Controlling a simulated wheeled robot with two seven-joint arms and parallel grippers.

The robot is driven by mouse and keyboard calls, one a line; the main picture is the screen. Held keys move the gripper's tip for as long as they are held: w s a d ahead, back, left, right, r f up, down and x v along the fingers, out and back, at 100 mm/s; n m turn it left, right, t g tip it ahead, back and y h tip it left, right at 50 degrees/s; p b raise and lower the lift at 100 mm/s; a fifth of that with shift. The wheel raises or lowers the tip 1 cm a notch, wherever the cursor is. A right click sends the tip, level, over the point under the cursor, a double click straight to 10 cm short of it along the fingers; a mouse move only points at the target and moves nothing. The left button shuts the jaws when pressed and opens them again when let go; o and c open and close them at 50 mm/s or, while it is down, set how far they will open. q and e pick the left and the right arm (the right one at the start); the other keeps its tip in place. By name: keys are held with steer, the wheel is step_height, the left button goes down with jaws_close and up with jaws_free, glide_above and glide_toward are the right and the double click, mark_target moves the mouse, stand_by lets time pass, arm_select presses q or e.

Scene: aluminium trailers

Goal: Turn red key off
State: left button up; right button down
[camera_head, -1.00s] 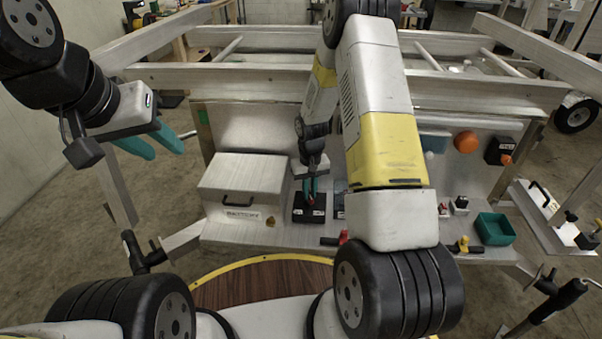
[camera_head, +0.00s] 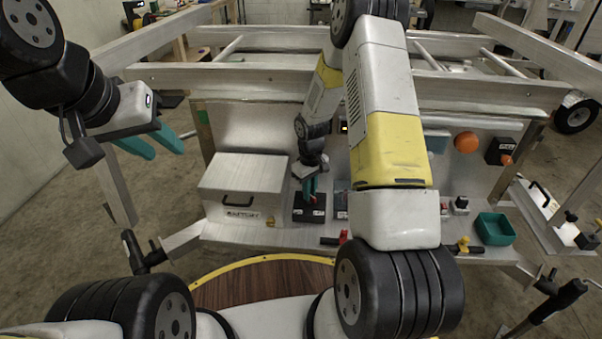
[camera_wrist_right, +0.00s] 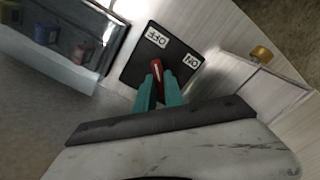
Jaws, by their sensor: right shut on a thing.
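The red key (camera_wrist_right: 156,70) stands on a black switch plate (camera_wrist_right: 135,72) with white OFF and ON labels, seen upside down in the right wrist view. The key's free end points toward the OFF label (camera_wrist_right: 157,38); the ON label (camera_wrist_right: 191,61) is to its right. My right gripper (camera_wrist_right: 159,92) is shut on the key, with its teal fingers on either side. In the head view the right gripper (camera_head: 310,188) is over the black switch plate (camera_head: 307,212), and the key is mostly hidden. My left gripper (camera_head: 158,148) is open and empty at the left, away from the panel.
A grey battery box (camera_head: 243,183) stands left of the switch plate. A teal bin (camera_head: 495,229), an orange knob (camera_head: 466,142) and a red-handled part (camera_head: 343,237) are to the right or in front. An aluminium trailer frame (camera_head: 270,72) lies behind.

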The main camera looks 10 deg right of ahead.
steer(key=c, duration=1.4)
jaws_free()
steer(key=shift+c, duration=0.2)
step_height(320, 180, up, 8)
steer(key=shift+f, duration=0.1)
